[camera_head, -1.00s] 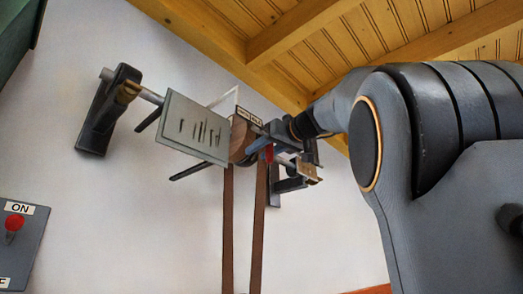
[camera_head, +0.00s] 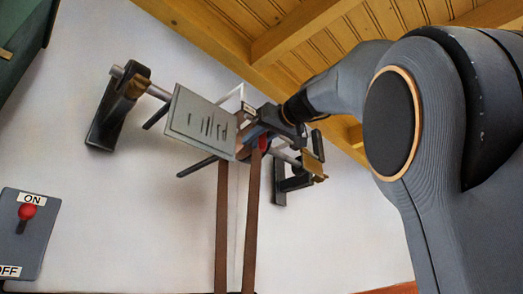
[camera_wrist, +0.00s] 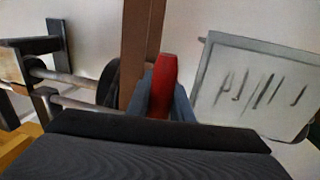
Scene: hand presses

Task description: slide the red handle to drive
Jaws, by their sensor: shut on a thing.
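The red handle (camera_wrist: 164,86) stands between the blue-grey fingers of my gripper (camera_wrist: 160,98) in the wrist view. The gripper is shut on it. In the head view a small red part of the handle (camera_head: 263,143) shows beside my gripper (camera_head: 255,136), below a horizontal shaft. My gripper hides most of the handle and the drum behind it. A white label near the gripper is partly covered and its words cannot be read.
Brown belts (camera_head: 222,230) run down from the shaft. Dark wall brackets (camera_head: 108,115) hold the shaft ends. A switch panel (camera_head: 32,235) is lower left.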

